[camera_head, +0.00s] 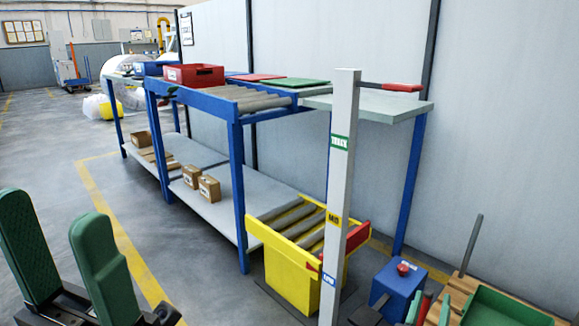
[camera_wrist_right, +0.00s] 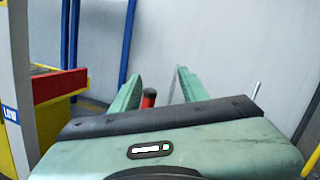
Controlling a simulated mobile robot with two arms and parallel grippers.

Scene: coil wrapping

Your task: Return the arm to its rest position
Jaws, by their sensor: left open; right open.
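My left gripper (camera_head: 52,218) is at the lower left of the head view. Its two green fingers stand apart with nothing between them, over the floor in front of the workbench. My right gripper (camera_wrist_right: 157,82) shows in the right wrist view. Its two green fingers are spread. In the head view the right gripper is at most partly visible at the bottom edge, near a blue box with a red button (camera_head: 398,285).
A grey post (camera_head: 342,180) with labels and a red-handled lever stands right of centre. A yellow roller stand (camera_head: 290,272) is beside it. A blue-legged workbench (camera_head: 237,160) carries rollers and a red tray (camera_head: 194,75). A wooden pallet (camera_head: 490,290) is at lower right. Open floor lies left.

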